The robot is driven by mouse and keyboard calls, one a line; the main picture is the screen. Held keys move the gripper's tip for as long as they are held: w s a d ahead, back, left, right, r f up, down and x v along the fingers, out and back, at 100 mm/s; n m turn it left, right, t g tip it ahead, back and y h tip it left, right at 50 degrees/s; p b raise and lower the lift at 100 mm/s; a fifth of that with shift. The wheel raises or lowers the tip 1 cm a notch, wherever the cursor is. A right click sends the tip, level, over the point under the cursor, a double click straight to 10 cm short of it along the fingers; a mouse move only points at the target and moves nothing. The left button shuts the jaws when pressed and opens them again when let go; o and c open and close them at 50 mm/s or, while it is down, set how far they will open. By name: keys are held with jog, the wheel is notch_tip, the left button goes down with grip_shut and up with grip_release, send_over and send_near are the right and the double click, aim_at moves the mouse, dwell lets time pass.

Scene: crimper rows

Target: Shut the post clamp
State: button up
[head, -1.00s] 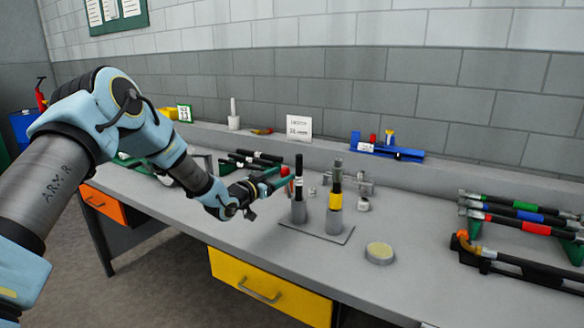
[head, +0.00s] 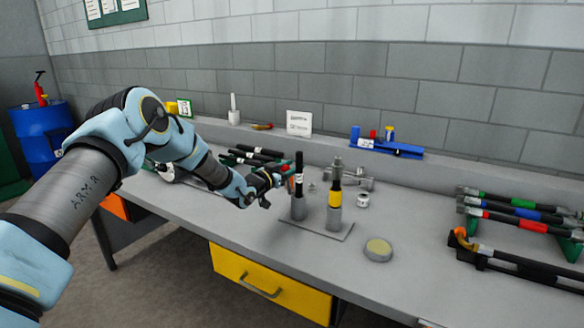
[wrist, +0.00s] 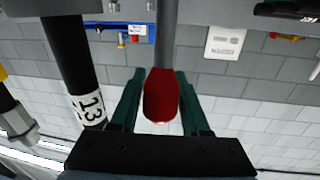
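The post clamp is on the base plate (head: 325,231) with two grey posts. The left post (head: 298,209) holds a black hose (wrist: 70,65) with a white "13" band, upright. The right post (head: 334,218) holds a piece with a yellow band. In the wrist view a red handle (wrist: 161,95) on a grey rod lies between my green fingers. My gripper (wrist: 160,85) looks shut on this handle, with the fingertips close against both sides. In the head view my gripper is just left of the left post, and the clamp's joint is hidden.
Racked hoses (head: 520,213) lie at the right. A blue tool (head: 386,148) and a white card (head: 299,123) are at the back. Metal fittings (head: 362,199) stand behind the posts. The front middle is clear.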

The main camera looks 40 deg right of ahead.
grip_shut()
dwell(1.0)
